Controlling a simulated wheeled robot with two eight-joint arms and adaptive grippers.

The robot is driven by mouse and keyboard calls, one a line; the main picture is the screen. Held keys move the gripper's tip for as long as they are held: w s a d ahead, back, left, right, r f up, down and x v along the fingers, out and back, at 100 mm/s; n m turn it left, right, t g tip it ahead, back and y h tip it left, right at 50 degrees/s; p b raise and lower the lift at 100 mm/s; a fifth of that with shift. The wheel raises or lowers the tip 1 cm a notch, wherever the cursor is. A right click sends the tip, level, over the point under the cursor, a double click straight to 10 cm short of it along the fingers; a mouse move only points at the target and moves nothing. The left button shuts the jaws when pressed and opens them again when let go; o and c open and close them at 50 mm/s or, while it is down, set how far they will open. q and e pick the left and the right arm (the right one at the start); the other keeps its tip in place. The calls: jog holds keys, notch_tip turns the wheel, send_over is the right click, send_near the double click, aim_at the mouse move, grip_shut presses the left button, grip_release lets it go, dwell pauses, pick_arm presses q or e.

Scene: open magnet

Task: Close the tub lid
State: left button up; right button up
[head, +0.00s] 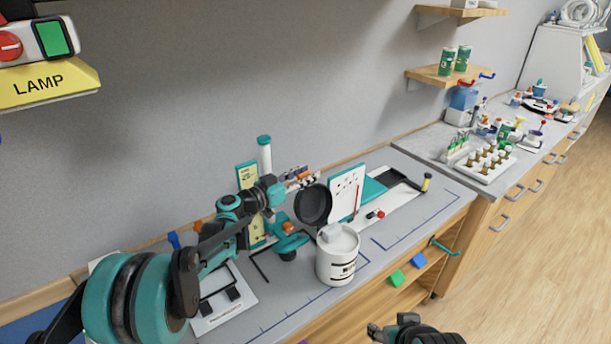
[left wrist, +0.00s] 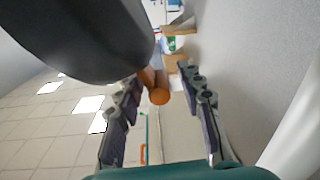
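The white tub (head: 337,262) stands on the grey worktop, with something pale in its open top. Its round black lid (head: 313,204) is raised, standing nearly upright at the tub's back left. My left gripper (head: 302,178) is just behind and above the lid in the head view. In the left wrist view my left gripper (left wrist: 163,100) has its fingers spread wide. A large dark rounded shape, seemingly the lid (left wrist: 75,35), fills the upper left there, close to the fingers. My right gripper (head: 376,332) is partly cut off at the bottom edge of the head view.
A white panel (head: 346,192) stands behind the tub. A teal-topped white cylinder (head: 265,155) stands near the wall. An orange-brown rounded object (left wrist: 158,95) shows between the fingers in the left wrist view; its distance is unclear. The worktop right of the tub is mostly clear.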

pick_arm(q)
grip_shut()
jog(key=shift+s, duration=0.1)
